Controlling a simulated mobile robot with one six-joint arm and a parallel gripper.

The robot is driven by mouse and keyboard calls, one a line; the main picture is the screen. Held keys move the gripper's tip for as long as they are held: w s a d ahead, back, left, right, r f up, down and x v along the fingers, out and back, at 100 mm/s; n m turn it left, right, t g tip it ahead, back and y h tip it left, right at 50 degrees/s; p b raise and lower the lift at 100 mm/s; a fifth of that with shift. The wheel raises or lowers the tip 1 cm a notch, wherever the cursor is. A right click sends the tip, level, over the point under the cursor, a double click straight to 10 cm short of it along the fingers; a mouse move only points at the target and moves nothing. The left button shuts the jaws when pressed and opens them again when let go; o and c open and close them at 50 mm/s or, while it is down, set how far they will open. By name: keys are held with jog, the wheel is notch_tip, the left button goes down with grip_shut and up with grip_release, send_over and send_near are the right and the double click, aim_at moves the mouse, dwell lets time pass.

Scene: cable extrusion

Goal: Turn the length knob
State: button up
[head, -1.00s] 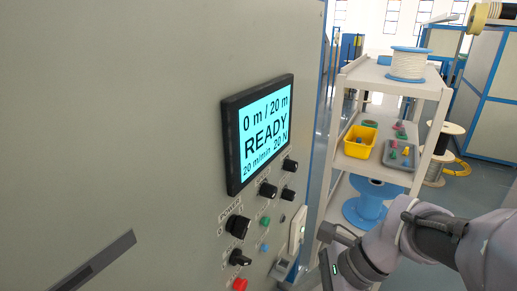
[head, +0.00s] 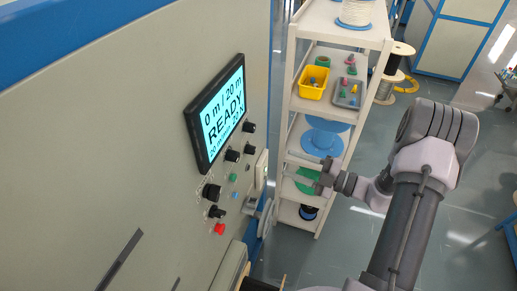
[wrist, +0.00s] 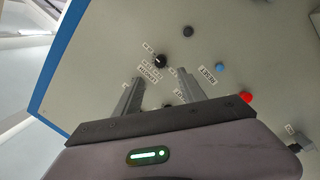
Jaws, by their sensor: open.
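In the wrist view the length knob (wrist: 161,61) is a black round knob with a white mark, with an upside-down LENGTH label beside it. My gripper (wrist: 162,84) is open and empty, its two fingers pointing at the panel. The knob shows just beyond the fingertips, between their lines, and is not gripped. In the head view my gripper (head: 289,167) is right of the knobs, apart from the panel front. The display (head: 222,115) reads "0 m / 20 m" and "READY". I cannot tell for certain which head-view knob is the length knob.
Other panel controls include a blue reset button (wrist: 220,67), a red button (wrist: 246,97) and another black knob (wrist: 188,31). A white shelf (head: 292,100) with spools, a yellow bin (head: 314,83) and a grey tray (head: 348,93) stands behind my gripper. Grey floor is open at right.

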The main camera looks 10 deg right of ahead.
aim_at(250, 150)
jog(key=x, duration=1.1)
jog(key=shift+w+a+p, duration=0.15)
jog(key=shift+a+p, duration=0.15)
jog(key=shift+p, duration=0.15)
grip_shut()
